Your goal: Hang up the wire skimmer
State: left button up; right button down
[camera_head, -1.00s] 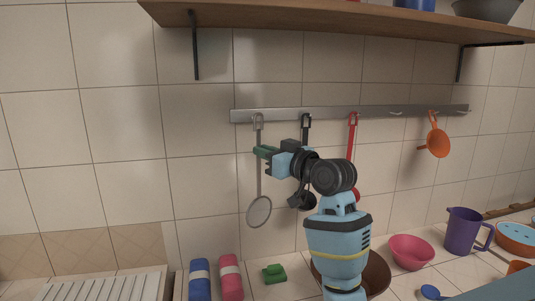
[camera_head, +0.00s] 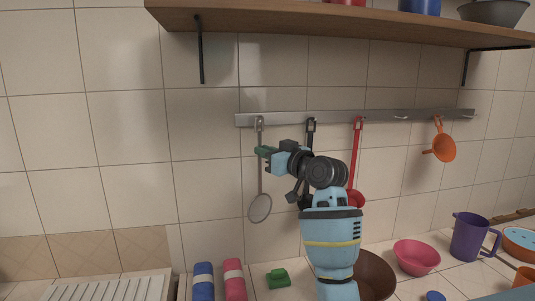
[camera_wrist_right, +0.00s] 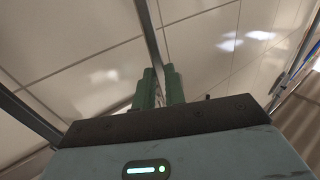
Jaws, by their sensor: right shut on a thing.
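The wire skimmer (camera_head: 260,208), with a round grey mesh head and a long thin grey handle, hangs upright against the tiled wall. Its top end is at the leftmost hook of the metal rail (camera_head: 385,115); whether the hook bears its weight I cannot tell. My right gripper (camera_head: 262,152) is shut on the upper handle, just below the rail. In the right wrist view the handle (camera_wrist_right: 149,32) runs between the green fingers (camera_wrist_right: 158,88). My left gripper is not in view.
A black-handled utensil (camera_head: 310,130), a red ladle (camera_head: 357,160) and an orange strainer (camera_head: 443,148) hang further right. A wooden shelf (camera_head: 340,24) is above. Below stand a blue roll (camera_head: 203,283), a red roll (camera_head: 234,281), a pink bowl (camera_head: 416,257) and a purple jug (camera_head: 470,238).

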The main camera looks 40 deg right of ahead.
jog(key=shift+w+d+f, duration=0.35)
jog(key=shift+w+f, duration=0.15)
jog(key=shift+w, duration=0.15)
dwell(0.4)
jog(key=c, duration=1.4)
grip_release()
jog(key=shift+s, duration=0.1)
jog(key=shift+s+f, duration=0.1)
jog(key=shift+s, duration=3.7)
